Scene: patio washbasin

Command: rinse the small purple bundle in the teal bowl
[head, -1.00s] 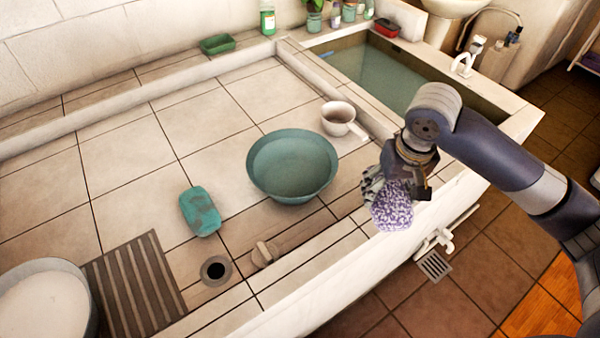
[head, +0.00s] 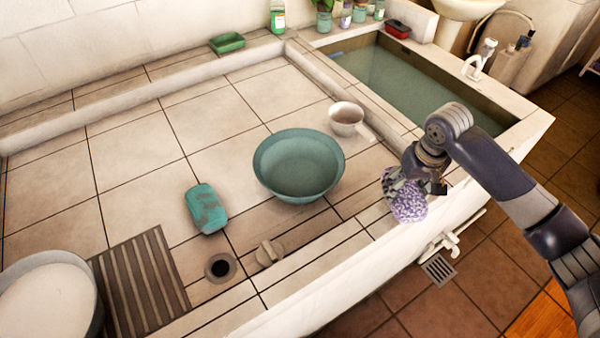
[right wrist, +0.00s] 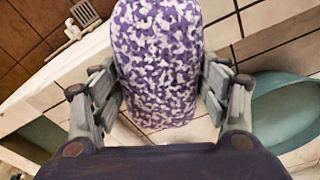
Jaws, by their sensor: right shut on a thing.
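The small purple bundle (head: 409,201), purple and white speckled, is in my right gripper (head: 396,183). The right wrist view also shows the bundle (right wrist: 156,60), upright between the two fingers (right wrist: 160,92). The gripper is shut on it and holds it over the front ledge of the basin, to the right of the teal bowl (head: 269,184). The bowl stands on the tiles and is apart from the bundle. Its rim also shows at the right of the right wrist view (right wrist: 268,88). My left gripper is not in view.
A white dipper (head: 345,119) stands behind the bowl, near the water tank (head: 400,82). A teal soap-like block (head: 206,208), a drain hole (head: 220,267) and its plug (head: 268,253) are to the left. A slatted mat (head: 140,285) and a large basin (head: 92,316) are front left.

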